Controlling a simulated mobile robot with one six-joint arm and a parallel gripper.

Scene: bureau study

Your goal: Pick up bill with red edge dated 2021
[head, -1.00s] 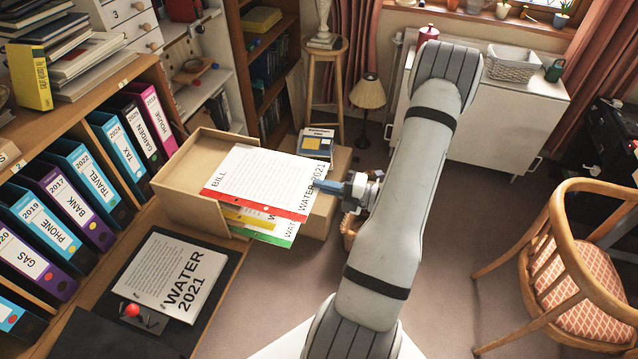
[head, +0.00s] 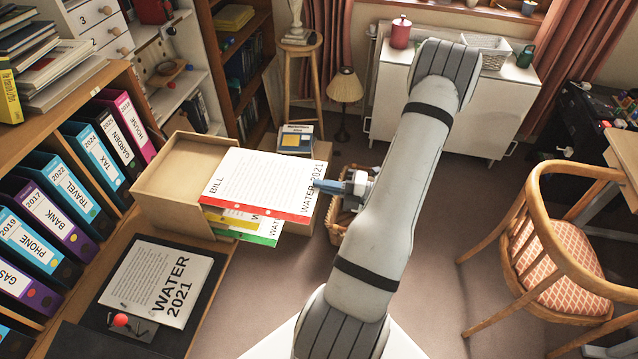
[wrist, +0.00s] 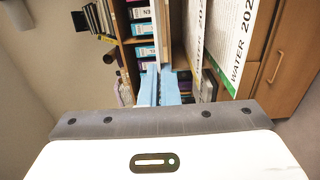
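The bill with the red edge (head: 262,180) is a white sheet reading BILL and WATER 2021. It is roughly level above the lower bills by the open tan box. My gripper (head: 328,186), with blue fingers, is at the bill's right edge and appears closed on it. In the wrist view the fingers (wrist: 158,85) are close together, with sheets beside them on the right. Beneath, partly hidden by the red-edged bill, show a yellow-edged bill (head: 230,220) and a green-edged bill (head: 255,236).
The tan box (head: 178,212) stands beside a shelf of labelled binders (head: 72,190). A WATER 2021 sheet (head: 140,277) lies on a black board at lower left. A wicker basket (head: 336,232) is below my gripper. A wooden chair (head: 560,260) stands right; carpet between is clear.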

